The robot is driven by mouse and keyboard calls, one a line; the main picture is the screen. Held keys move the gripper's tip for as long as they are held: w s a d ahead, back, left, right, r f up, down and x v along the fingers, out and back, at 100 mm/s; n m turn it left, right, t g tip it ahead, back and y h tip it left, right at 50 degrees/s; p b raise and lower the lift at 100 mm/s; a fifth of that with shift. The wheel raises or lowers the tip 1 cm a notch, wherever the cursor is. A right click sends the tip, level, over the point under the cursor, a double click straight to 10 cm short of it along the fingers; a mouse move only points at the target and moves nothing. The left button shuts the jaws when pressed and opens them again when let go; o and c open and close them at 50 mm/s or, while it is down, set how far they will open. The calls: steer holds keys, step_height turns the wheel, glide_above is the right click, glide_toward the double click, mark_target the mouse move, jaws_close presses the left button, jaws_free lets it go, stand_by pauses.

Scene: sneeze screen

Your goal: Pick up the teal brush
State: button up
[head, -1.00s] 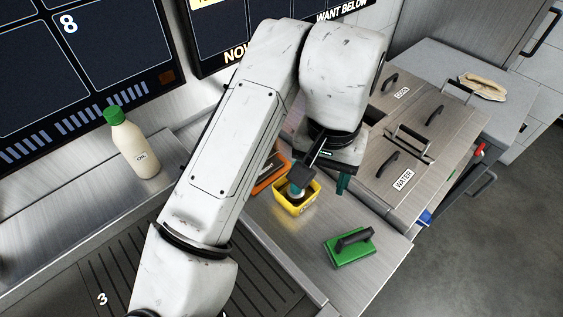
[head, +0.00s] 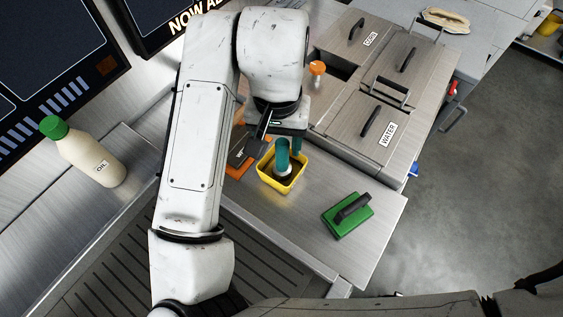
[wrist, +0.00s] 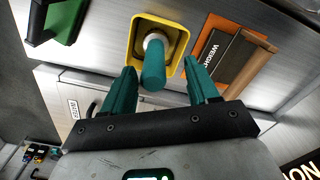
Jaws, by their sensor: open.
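The teal brush (head: 283,154) stands in a yellow tub (head: 265,180) on the steel counter, its teal handle up and a pale collar below it. In the wrist view the brush (wrist: 154,68) leans up out of the yellow tub (wrist: 137,38) toward my gripper. My gripper (wrist: 160,70) is open, with one teal finger on each side of the handle's end in that view. I cannot tell whether a finger touches it. In the head view my gripper (head: 284,138) is just above the tub, partly hidden by my arm. The bristles are hidden in the tub.
A green pad with a black handle (head: 347,214) lies right of the tub. An orange board with a dark weight (head: 240,158) lies left of it. Lidded steel bins (head: 345,120) stand behind. A dark grill (head: 290,262) and an oil bottle (head: 88,155) are at left.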

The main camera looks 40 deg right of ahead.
mark_target(282, 155)
steer(key=shift+s+d+f, duration=0.1)
steer(key=shift+s+f, duration=0.05)
steer(key=shift+f, duration=1.05)
steer(key=shift+s+d+f, duration=0.1)
steer(key=shift+s+f, duration=0.05)
steer(key=shift+f, duration=1)
steer(key=shift+c, duration=0.3)
jaws_close()
